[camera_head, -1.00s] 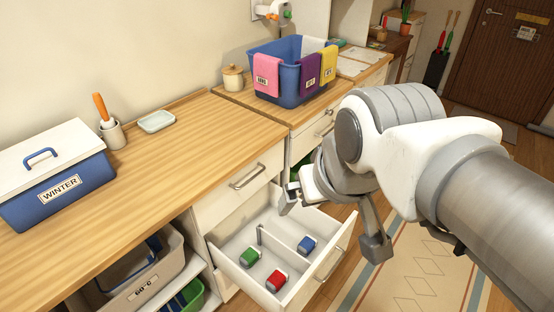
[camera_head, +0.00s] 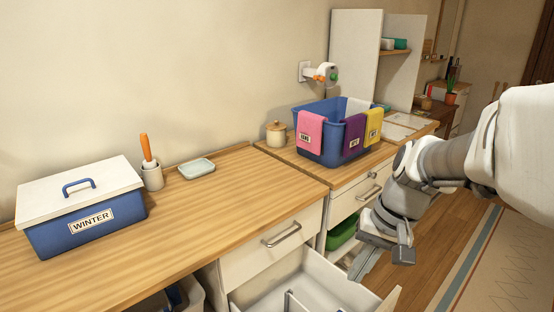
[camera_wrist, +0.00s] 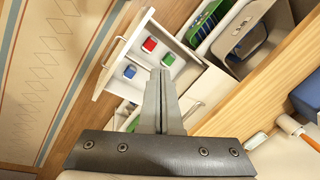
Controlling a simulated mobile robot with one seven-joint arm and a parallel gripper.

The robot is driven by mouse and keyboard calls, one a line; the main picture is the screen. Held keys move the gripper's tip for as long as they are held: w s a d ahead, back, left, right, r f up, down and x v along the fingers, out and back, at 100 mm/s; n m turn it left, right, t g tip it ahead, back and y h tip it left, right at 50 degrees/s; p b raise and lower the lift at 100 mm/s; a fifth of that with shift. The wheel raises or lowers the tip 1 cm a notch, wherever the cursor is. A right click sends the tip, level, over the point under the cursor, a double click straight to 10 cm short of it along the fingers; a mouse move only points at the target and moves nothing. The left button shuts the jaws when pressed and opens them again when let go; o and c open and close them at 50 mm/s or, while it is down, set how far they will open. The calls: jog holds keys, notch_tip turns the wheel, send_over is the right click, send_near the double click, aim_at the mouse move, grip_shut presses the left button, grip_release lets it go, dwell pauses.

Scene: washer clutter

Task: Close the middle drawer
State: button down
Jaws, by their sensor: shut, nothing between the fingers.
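The open drawer (camera_head: 322,284) is pulled out below a closed top drawer (camera_head: 275,248) and cut off by the bottom edge of the head view. In the wrist view the same drawer (camera_wrist: 120,65) shows whole, with a bar handle on its white front. My gripper (camera_head: 362,272) is above and beside the drawer in the head view. In the wrist view its fingers (camera_wrist: 161,72) are together and empty, overlapping the drawer's near side in the picture; contact cannot be told.
On the counter (camera_head: 140,250) stand a blue WINTER box (camera_head: 85,225), a cup with an orange-handled tool (camera_head: 152,175) and a dish (camera_head: 196,168). A blue tub (camera_head: 325,150) with cloths stands farther back. Open floor with a rug (camera_head: 500,265) lies to the right.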

jog(key=s+d+f+m+t+y+b, duration=0.35)
jog(key=d+f+m+t, duration=0.35)
jog(key=f, duration=0.6)
jog(key=s+d+f+m+t+y+b, duration=0.2)
jog(key=d+f+m+b, duration=0.2)
jog(key=f+m, duration=0.7)
jog(key=s+d+f+m+t+y+b, duration=0.3)
jog(key=d+f+m+t, duration=0.3)
jog(key=f, duration=0.8)
jog(key=shift+m+g+h, duration=0.25)
jog(key=shift+m+g, duration=0.15)
jog(key=shift+g, duration=0.3)
jog(key=b+x, duration=0.1)
jog(key=x, duration=0.5)
jog(key=b+x, duration=0.2)
jog(key=x, duration=0.5)
jog(key=shift+w+a+r, duration=0.1)
jog(key=shift+w+r, duration=0.1)
jog(key=shift+r, duration=0.05)
jog(key=shift+w+a, duration=0.1)
jog(key=shift+w, duration=0.1)
